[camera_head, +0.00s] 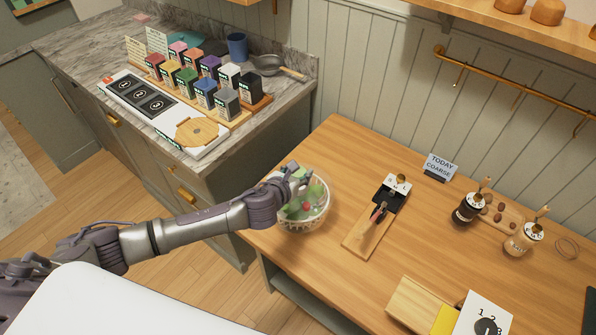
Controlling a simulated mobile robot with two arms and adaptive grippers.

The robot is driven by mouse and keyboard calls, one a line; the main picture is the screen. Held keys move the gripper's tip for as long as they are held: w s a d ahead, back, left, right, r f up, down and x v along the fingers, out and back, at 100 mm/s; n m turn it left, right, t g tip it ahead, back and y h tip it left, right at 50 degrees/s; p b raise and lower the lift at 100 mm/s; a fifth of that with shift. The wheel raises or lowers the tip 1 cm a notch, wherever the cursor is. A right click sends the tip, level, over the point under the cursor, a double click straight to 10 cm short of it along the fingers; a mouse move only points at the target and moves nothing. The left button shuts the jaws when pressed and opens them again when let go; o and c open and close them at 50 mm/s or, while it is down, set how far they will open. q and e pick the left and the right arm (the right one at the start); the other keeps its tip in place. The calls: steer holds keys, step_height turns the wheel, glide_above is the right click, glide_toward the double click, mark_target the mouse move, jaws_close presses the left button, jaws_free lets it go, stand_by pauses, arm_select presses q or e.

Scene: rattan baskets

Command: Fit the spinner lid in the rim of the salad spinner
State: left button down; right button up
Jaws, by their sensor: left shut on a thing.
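The salad spinner (303,222) stands near the left edge of the wooden table, a see-through bowl with green and red contents. My left gripper (297,180) is over the upper left part of the bowl and is shut on the spinner lid (316,173), which looks clear and is hard to tell from the bowl. The lid is at the bowl's top; I cannot tell whether it sits in the rim or just above it. The gripper hides part of the lid and the near left rim. My right gripper is not in view.
A narrow wooden board (362,241) with a dark tool lies right of the spinner. A marble counter (283,92) with several coloured boxes is at the back left. The table between spinner and board is clear.

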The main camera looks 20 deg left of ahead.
arm_select(q)
steer(key=c, duration=0.5)
jaws_free()
steer(key=shift+s, duration=0.1)
steer(key=v, duration=1.1)
steer(key=shift+s+r, duration=0.15)
steer(key=shift+s, duration=0.2)
